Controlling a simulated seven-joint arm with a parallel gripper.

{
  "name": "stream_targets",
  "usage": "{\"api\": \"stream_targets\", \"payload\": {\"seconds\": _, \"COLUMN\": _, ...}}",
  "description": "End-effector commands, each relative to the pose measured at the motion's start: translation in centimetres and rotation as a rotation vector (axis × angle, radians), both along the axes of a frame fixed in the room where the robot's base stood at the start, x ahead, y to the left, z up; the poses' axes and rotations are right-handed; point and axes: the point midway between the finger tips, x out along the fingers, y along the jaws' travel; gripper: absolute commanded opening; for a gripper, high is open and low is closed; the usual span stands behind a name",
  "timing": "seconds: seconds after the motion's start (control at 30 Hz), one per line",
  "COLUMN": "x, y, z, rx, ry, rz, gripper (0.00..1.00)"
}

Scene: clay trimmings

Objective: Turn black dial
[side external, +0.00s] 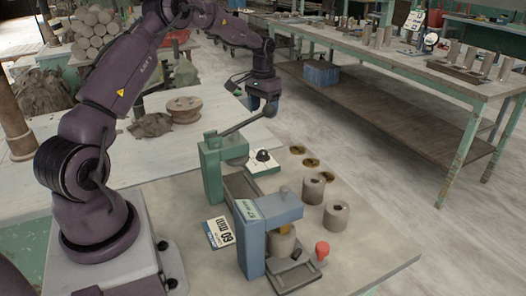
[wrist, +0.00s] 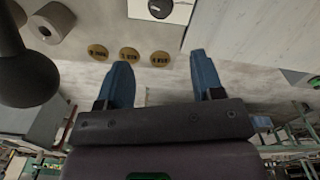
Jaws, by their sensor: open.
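The black dial (side external: 262,155) sits on a small white plate (side external: 258,168) beside the green press. In the wrist view the dial (wrist: 160,8) is cut by the top edge, on its pale plate. My gripper (side external: 263,104) is above the dial and apart from it. Its two blue fingers (wrist: 159,62) are spread with nothing between them. In the side view the gripper overlaps the ball end of the press lever; I cannot tell whether they touch.
The green press (side external: 210,170) has a long lever (side external: 245,124); its dark ball (wrist: 28,78) looms at the wrist view's left. A blue press (side external: 252,235), red knob (side external: 322,248), clay cylinders (side external: 313,189) and brass discs (side external: 311,162) stand nearby.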

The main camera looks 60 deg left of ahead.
Motion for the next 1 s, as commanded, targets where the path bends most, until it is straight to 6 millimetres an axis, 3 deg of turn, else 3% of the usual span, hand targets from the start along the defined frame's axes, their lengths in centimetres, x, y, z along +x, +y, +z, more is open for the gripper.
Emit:
{"api": "stream_targets", "payload": {"seconds": 0.03, "x": 0.0, "y": 0.0, "z": -1.3, "rx": -0.001, "ry": 0.001, "rz": 0.001, "gripper": 0.61}}
{"api": "stream_targets", "payload": {"seconds": 0.27, "x": 0.0, "y": 0.1, "z": -4.0, "rx": 0.0, "ry": -0.001, "rz": 0.002, "gripper": 0.61}}
{"api": "stream_targets", "payload": {"seconds": 0.7, "x": 0.1, "y": 0.1, "z": -12.6, "rx": 0.001, "ry": -0.003, "rz": 0.002, "gripper": 0.61}}
{"api": "stream_targets", "payload": {"seconds": 1.0, "x": 0.1, "y": 0.1, "z": -15.0, "rx": 0.003, "ry": -0.004, "rz": 0.002, "gripper": 0.61}}
